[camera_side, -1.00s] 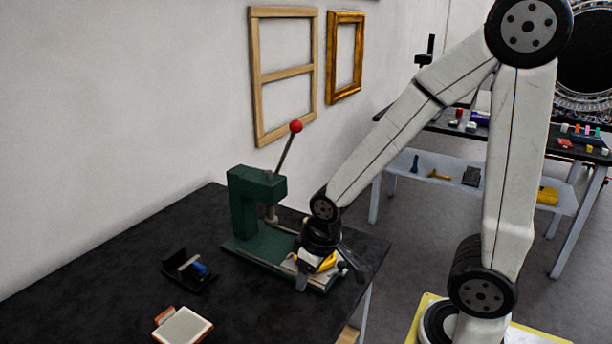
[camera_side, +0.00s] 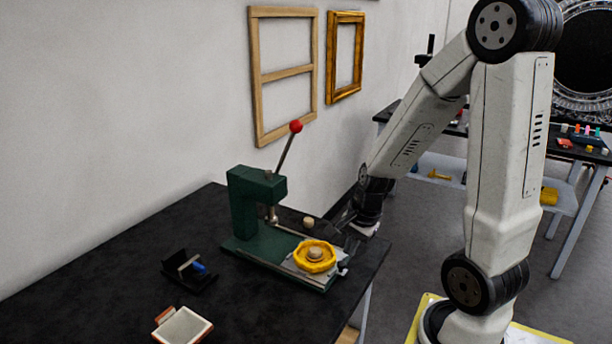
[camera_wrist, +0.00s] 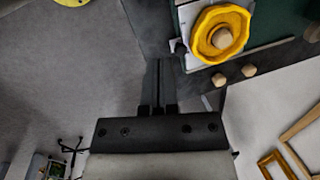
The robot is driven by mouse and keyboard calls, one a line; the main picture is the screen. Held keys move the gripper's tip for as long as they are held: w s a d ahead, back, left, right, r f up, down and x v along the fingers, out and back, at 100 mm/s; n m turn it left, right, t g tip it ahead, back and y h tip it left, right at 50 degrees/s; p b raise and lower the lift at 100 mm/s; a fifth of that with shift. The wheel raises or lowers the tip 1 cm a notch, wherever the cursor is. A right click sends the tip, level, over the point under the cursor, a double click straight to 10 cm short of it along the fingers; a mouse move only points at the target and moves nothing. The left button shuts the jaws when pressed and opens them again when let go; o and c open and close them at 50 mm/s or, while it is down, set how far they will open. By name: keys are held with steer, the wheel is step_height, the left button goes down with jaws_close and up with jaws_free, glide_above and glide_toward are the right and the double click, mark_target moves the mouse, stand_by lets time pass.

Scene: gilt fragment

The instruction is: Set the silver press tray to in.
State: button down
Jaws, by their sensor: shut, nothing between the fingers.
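The green press (camera_side: 247,205) stands on the black table, with a red-knobbed lever. Its silver tray (camera_side: 290,267) lies at the right end of the base, out from under the ram. A yellow scalloped ring (camera_side: 314,257) with a pale wooden piece in its middle sits on the tray. The ring (camera_wrist: 222,33) and part of the tray (camera_wrist: 187,14) also show at the top of the wrist view. My gripper (camera_wrist: 158,66) is shut and empty, off to the side of the tray and not touching it. In the side view my gripper (camera_side: 342,221) is behind the tray's right end.
The wall with frames (camera_side: 283,75) rises behind.

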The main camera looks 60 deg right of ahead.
steer(key=s+d+m+t, duration=0.1)
steer(key=s+d+m, duration=0.4)
steer(key=m, duration=0.9)
steer(key=d, duration=0.3)
steer(key=shift+f+m, duration=0.15)
steer(key=shift+m, duration=0.25)
steer(key=shift+f, duration=0.1)
glide_toward(346, 272)
steer(key=shift+s+d+f, duration=0.1)
steer(key=shift+s+f, duration=0.35)
steer(key=shift+f, duration=0.3)
steer(key=shift+s+f, duration=0.45)
steer(key=shift+f, duration=0.3)
steer(key=shift+s+d+f, duration=0.1)
steer(key=shift+s+f, duration=0.35)
steer(key=shift+f, duration=0.35)
steer(key=shift+w+a+f, duration=0.15)
steer(key=shift+w, duration=0.8)
steer(key=shift+w+a+f, duration=0.1)
steer(key=shift+w+f, duration=0.1)
steer(key=shift+w, duration=0.75)
steer(key=shift+w, duration=0.2)
